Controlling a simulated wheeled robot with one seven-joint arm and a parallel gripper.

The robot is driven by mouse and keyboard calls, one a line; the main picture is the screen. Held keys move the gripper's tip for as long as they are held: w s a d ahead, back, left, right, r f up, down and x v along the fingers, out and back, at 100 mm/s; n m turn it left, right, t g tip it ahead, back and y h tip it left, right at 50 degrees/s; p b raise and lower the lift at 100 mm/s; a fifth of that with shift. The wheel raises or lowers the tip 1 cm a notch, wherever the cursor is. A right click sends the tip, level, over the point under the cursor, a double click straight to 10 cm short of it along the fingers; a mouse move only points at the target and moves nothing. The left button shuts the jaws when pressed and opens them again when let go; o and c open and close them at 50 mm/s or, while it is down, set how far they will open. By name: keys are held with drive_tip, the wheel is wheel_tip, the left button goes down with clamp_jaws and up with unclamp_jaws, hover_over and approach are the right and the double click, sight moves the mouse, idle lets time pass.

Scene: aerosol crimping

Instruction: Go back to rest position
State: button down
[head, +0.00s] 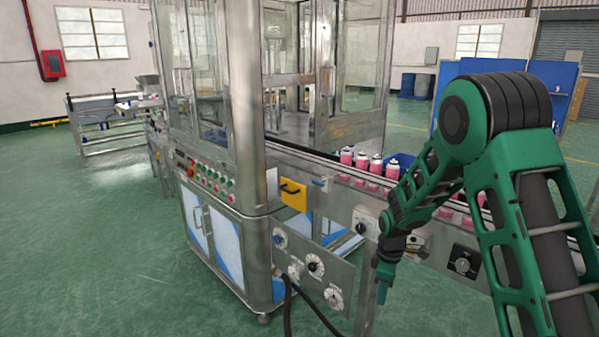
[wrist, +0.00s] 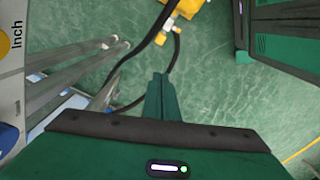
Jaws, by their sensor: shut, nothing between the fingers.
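My gripper (head: 384,284) hangs at the end of my green arm, fingers pointing down, in front of the conveyor's side panel in the head view. Its fingers are together with nothing between them. In the wrist view the closed green fingers (wrist: 161,98) point out over the green floor, beside metal legs and a black cable. My arm bends at a black-banded elbow on the right side of the head view and hides part of the conveyor (head: 345,205).
A glass-walled machine (head: 215,130) with a row of buttons stands left of the gripper. Several pink cans (head: 361,161) stand on the conveyor. Knobs and a black cable (head: 300,300) are on the near panels. The green floor (head: 100,240) at left is clear.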

drive_tip(key=s+d+r+m+t, duration=0.25)
drive_tip(key=s+r+m, duration=0.35)
drive_tip(key=s+r, duration=0.5)
drive_tip(key=s+d+r+m+t, duration=0.25)
drive_tip(key=s+r+m, duration=0.35)
drive_tip(key=s+r, duration=0.45)
drive_tip(key=s+d+m+g, duration=0.2)
drive_tip(key=s+d, duration=0.3)
drive_tip(key=s, duration=0.3)
drive_tip(key=s+d+m+g, duration=0.3)
drive_tip(key=s+d+m, duration=0.2)
drive_tip(key=s, duration=0.3)
drive_tip(key=shift+d, duration=0.8)
drive_tip(key=shift+f, duration=0.1)
drive_tip(key=shift+w+f, duration=0.25)
drive_tip(key=shift+w, duration=0.4)
